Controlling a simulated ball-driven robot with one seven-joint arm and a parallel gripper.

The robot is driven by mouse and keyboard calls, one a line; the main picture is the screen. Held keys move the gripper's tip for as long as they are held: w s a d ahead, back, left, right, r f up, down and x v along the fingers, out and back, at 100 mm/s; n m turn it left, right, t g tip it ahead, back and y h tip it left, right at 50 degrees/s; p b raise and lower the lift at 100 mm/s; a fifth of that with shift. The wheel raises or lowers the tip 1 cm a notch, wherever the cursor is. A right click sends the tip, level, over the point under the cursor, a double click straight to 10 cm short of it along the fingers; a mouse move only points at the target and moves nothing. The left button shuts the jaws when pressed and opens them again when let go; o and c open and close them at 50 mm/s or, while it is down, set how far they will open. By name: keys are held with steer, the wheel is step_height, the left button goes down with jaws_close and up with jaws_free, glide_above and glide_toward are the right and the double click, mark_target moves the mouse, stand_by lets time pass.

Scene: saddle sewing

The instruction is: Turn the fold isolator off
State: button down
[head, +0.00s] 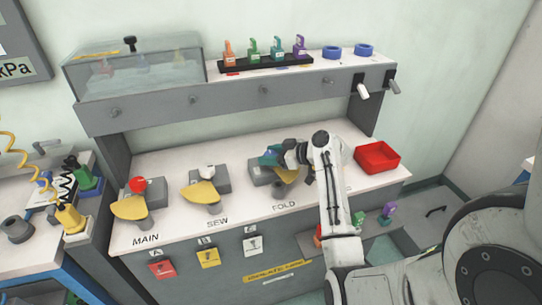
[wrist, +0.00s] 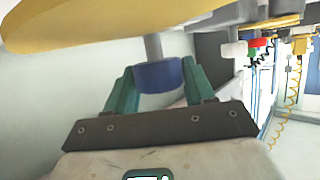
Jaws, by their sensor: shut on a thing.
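The fold isolator is a grey block (head: 262,177) on the bench above the FOLD label, with a yellow plate (head: 286,177) partly behind my arm. In the wrist view the yellow plate (wrist: 90,22) fills the upper left. My gripper (head: 272,156) is at this isolator, its teal fingers reaching in from the right. In the wrist view my gripper (wrist: 158,68) is shut on a dark blue knob (wrist: 158,78), one finger on each side. A grey stem joins the knob to the plate side. The knob is mostly hidden in the head view.
The MAIN isolator (head: 137,204) with a red knob and the SEW isolator (head: 207,187) with a white knob stand to the left. A red tray (head: 377,157) is close on the right. A grey shelf with hooks (head: 230,95) overhangs the bench.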

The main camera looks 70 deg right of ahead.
steer(key=shift+c, duration=2.4)
jaws_free()
steer(key=shift+s, duration=0.1)
steer(key=v, duration=1)
steer(key=shift+s+b, duration=0.25)
steer(key=shift+b, duration=0.2)
steer(key=shift+r, duration=0.1)
